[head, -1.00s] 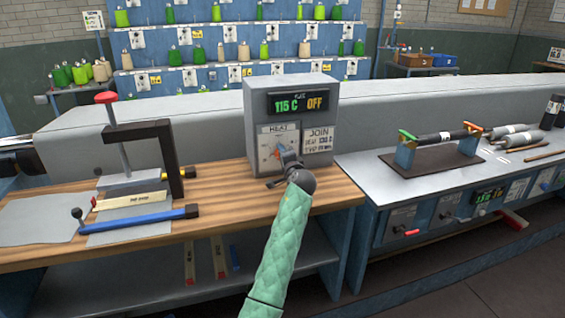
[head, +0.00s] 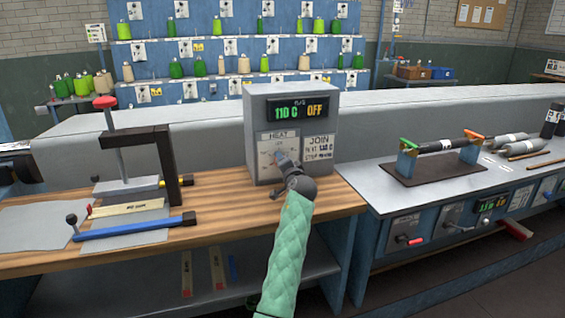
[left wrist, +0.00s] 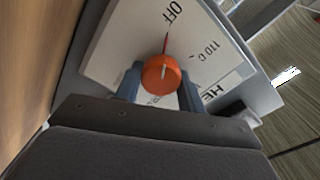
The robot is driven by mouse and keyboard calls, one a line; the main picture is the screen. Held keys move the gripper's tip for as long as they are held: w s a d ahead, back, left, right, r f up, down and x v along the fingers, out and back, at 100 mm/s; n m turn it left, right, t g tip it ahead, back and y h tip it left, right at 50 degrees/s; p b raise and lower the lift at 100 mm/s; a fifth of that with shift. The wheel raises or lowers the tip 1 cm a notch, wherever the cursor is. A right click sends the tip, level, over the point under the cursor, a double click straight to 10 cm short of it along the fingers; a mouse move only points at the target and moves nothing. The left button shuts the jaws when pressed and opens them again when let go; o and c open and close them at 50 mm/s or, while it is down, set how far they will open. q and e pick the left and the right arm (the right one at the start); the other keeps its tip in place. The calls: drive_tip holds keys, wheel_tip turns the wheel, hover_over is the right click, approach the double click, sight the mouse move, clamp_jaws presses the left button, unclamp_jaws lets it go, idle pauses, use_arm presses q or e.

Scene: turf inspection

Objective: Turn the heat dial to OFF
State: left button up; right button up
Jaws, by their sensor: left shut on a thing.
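The heat dial (left wrist: 160,75) is a round orange knob on a white plate in the left wrist view. Its white mark and a thin red pointer aim up at the printed OFF (left wrist: 173,12); 110 C is printed to the right. My left gripper (left wrist: 160,92) is shut on the dial, a blue-grey finger on each side. In the head view, the left gripper (head: 281,160) reaches the HEAT plate on the grey control box (head: 254,122) and hides most of the dial. The box display (head: 301,109) reads 110 C and OFF. My right gripper is not in view.
The box stands on a wooden bench (head: 222,196). A clamp press with a red knob (head: 105,102) and a blue-handled bar (head: 135,228) are left of it. A metal bench (head: 375,190) with a roller stand is to the right.

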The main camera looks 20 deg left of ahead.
use_arm(q)
drive_tip(key=o, duration=0.9)
drive_tip(key=shift+d+r, duration=0.1)
drive_tip(key=shift+r, duration=0.15)
drive_tip(key=shift+o, duration=0.4)
drive_tip(key=shift+f, duration=0.1)
drive_tip(key=shift+s+f, duration=0.1)
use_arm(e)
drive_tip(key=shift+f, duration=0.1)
use_arm(q)
drive_tip(key=b+v, duration=0.1)
drive_tip(key=v, duration=0.6)
drive_tip(key=shift+s+d, duration=0.25)
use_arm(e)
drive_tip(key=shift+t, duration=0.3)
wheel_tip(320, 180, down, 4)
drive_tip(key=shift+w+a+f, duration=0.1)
